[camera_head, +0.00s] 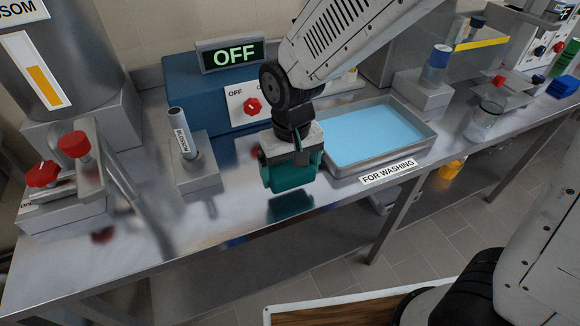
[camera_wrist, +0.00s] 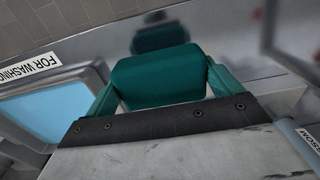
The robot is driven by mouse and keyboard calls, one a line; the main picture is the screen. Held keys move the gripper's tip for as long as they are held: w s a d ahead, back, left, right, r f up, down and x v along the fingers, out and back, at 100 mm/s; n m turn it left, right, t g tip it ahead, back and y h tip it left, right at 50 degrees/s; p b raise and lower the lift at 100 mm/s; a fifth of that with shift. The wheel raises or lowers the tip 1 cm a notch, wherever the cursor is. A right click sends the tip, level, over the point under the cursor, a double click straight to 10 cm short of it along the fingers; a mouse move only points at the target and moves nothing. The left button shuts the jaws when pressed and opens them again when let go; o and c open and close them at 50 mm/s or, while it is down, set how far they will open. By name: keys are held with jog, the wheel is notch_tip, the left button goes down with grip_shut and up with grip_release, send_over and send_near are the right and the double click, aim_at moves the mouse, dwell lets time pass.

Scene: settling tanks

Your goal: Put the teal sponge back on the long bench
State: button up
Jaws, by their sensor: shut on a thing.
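The teal sponge (camera_head: 288,176) is held in my gripper (camera_head: 290,165), which points down over the front part of the long bench (camera_head: 240,215), a shiny metal top. In the wrist view the sponge (camera_wrist: 155,76) sits between the two teal fingers of my gripper (camera_wrist: 160,85), one on each side. A dark teal reflection shows on the metal below the sponge, with a gap between in the head view, so the sponge appears to be a little above the bench. The sponge's far side is hidden.
A tray of blue liquid (camera_head: 428,132) labelled FOR WASHING stands just right of my gripper. A labelled tube in a grey block (camera_head: 194,176) stands to the left. A blue box (camera_head: 195,92) with a red knob and OFF sign is behind. The bench front between is clear.

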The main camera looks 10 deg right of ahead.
aim_at(290, 169)
jog(key=w, duration=0.3)
jog(key=shift+w+f, duration=0.2)
jog(key=shift+w, duration=0.1)
jog(key=shift+d+f, duration=0.1)
jog(key=shift+f, duration=1.65)
jog(key=shift+f, duration=0.1)
jog(key=o, duration=0.7)
